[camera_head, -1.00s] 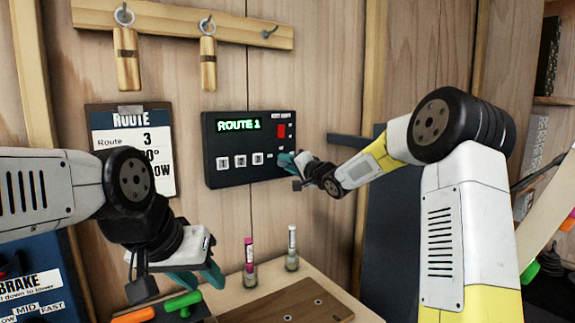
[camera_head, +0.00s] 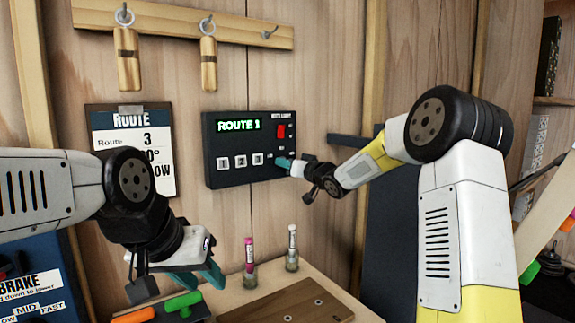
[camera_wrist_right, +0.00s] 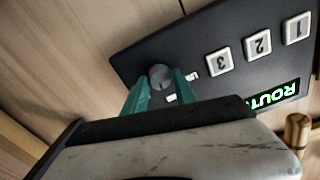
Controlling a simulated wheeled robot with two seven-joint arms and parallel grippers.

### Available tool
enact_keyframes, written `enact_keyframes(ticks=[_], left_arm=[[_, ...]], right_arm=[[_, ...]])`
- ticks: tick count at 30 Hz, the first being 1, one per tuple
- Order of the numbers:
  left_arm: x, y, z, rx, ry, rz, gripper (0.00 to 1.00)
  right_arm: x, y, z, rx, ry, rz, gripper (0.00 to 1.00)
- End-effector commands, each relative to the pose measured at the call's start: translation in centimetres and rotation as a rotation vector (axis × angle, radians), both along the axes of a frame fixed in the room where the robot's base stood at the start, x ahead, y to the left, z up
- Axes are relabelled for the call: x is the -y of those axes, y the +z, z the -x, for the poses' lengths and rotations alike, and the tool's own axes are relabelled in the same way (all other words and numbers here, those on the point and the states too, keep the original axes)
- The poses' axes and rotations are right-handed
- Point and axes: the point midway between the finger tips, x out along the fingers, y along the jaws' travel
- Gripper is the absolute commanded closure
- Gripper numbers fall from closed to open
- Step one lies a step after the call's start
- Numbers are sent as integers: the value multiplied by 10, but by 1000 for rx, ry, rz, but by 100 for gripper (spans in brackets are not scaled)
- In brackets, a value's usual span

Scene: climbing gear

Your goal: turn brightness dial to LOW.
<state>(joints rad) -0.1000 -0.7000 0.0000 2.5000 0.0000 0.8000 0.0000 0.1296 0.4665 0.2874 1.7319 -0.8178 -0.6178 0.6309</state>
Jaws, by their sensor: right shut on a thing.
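A dark control box (camera_head: 232,180) hangs on the wood wall; its green display (camera_head: 239,126) reads ROUTE 1. The grey round brightness dial (camera_wrist_right: 159,76) shows in the right wrist view at one end of the box. My right gripper (camera_head: 281,162) is at the box's lower right, its teal fingers on either side of the dial, shut on it. White lettering (camera_wrist_right: 188,86) beside the dial is partly covered by a finger, and I cannot read the dial's setting. My left gripper (camera_head: 205,277) hangs open and empty, low over the bench.
Square buttons (camera_head: 240,161) marked 1, 2 and 3 sit beside the dial. A route card (camera_head: 133,172) hangs left of the box. Two small tubes (camera_head: 249,256) stand on the bench (camera_head: 230,296) below. Wooden-handled items (camera_head: 127,70) hang above.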

Motion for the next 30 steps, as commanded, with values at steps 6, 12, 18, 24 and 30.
enact_keyframes(ticks=[6, 12, 18, 24, 30], left_arm=[[0, 0, 0, 0, 0, 0, 64], [0, 0, 0, 0, 0, 0, 64], [0, 0, 0, 0, 0, 0, 64], [0, 0, 0, 0, 0, 0, 64], [0, 0, 0, 0, 0, 0, 64]], right_arm=[[0, -1, 0, 112, 1, 173, 100], [-1, -1, 1, 218, 0, 330, 100], [-1, -1, 1, 323, 1, 489, 100], [-1, -2, 1, 428, 2, 646, 100], [-2, -2, 1, 529, 2, 797, 100]])
